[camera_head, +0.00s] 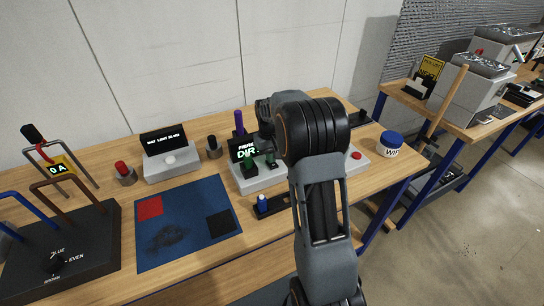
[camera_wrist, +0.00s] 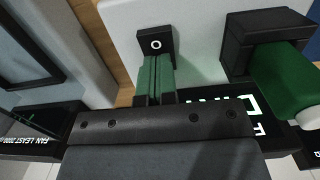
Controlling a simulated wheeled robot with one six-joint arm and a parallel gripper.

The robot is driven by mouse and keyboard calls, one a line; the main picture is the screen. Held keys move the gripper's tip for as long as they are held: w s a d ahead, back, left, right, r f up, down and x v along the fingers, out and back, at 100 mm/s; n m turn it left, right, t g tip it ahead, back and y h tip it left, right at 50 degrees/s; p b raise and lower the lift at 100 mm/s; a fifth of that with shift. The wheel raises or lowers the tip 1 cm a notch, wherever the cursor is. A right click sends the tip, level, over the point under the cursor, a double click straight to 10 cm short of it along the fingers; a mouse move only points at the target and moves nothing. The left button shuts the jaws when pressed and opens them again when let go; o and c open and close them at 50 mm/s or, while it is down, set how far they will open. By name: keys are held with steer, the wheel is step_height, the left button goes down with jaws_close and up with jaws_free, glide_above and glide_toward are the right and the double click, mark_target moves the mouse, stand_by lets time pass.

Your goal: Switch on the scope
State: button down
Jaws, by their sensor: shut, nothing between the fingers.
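The scope appears to be the pale grey unit (camera_head: 240,182) at the middle of the bench, with a lit black screen (camera_head: 242,147) reading "DIR" in part. My gripper (camera_head: 271,160) is over its right part, with its green fingers together. In the wrist view my gripper (camera_wrist: 156,62) has its fingertips right at a small black switch (camera_wrist: 155,43) marked with a white "O". I cannot tell whether they touch it. A green piece with a white tip (camera_wrist: 285,85) sits in a black holder beside the fingers. My arm hides the unit's right side in the head view.
A dark blue mat (camera_head: 185,235) lies to the left, with a grey box (camera_head: 171,165) with a black display behind it. A small blue-topped item (camera_head: 263,204) stands in front of the unit. A blue-lidded tub (camera_head: 389,144) and a red button (camera_head: 356,155) are to the right.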

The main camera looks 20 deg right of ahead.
steer(key=shift+s+a+f, duration=0.1)
steer(key=shift+s+f, duration=0.3)
steer(key=shift+f, duration=0.1)
stand_by(0.5)
step_height(320, 180, up, 15)
steer(key=w+p, duration=0.1)
steer(key=p, duration=0.1)
steer(key=shift+w, duration=0.25)
stand_by(0.6)
steer(key=s+a+t, duration=0.2)
steer(key=s+a, duration=0.3)
steer(key=s, duration=0.5)
steer(key=s+a+t, duration=0.3)
steer(key=s+a, duration=0.2)
steer(key=s, duration=0.6)
steer(key=shift+f, duration=0.4)
